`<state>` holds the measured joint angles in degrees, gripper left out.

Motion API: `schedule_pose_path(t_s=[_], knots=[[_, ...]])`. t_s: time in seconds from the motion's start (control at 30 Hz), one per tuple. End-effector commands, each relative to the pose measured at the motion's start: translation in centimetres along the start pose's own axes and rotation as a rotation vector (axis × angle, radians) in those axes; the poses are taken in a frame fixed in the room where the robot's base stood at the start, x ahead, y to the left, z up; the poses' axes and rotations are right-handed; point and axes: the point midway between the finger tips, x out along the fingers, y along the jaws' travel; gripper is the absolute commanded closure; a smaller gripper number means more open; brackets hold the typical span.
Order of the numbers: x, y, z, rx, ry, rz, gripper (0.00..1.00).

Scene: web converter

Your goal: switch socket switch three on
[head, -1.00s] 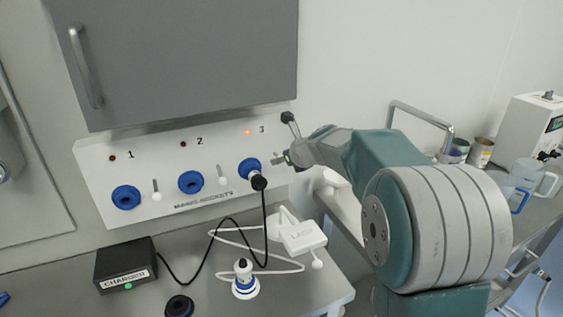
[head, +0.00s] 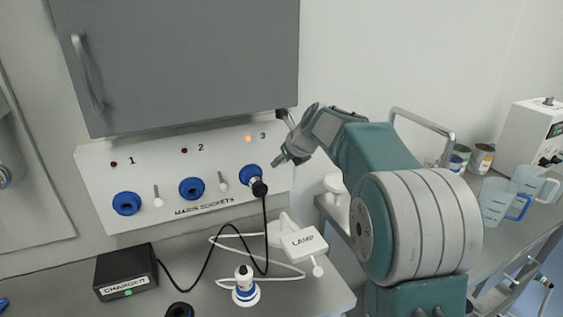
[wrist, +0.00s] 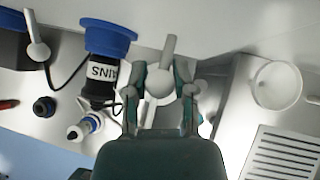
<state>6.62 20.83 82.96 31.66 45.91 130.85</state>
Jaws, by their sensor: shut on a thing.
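The white mains sockets panel (head: 185,216) has three blue sockets, numbered 1 to 3. The lamp by number 3 (head: 248,139) glows orange; lamps 1 (head: 114,164) and 2 (head: 184,151) are dark. A black plug (head: 259,188) is in socket 3 (head: 251,173). My gripper (head: 279,160) is at the panel's right end, beside socket 3. In the wrist view my gripper (wrist: 159,82) is shut on switch three (wrist: 160,83), a pale lever with a round end. This lever is mostly hidden in the head view.
A charger box (head: 126,271), a lamp unit (head: 302,242) and a white and blue plug (head: 244,287) lie on the bench below. A grey cabinet (head: 185,65) hangs above.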

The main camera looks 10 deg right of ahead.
Motion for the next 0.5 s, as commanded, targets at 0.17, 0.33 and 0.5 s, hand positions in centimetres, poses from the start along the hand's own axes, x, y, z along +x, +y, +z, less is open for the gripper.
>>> schedule_pose_path(t_s=[0.17,0.33,0.5], knots=[[-0.08,-0.04,0.21,0.0,-0.004,-0.003,1.0],[-0.1,-0.04,0.23,-0.001,-0.005,-0.003,1.0],[-0.08,-0.03,0.16,-0.001,-0.004,-0.002,0.31]])
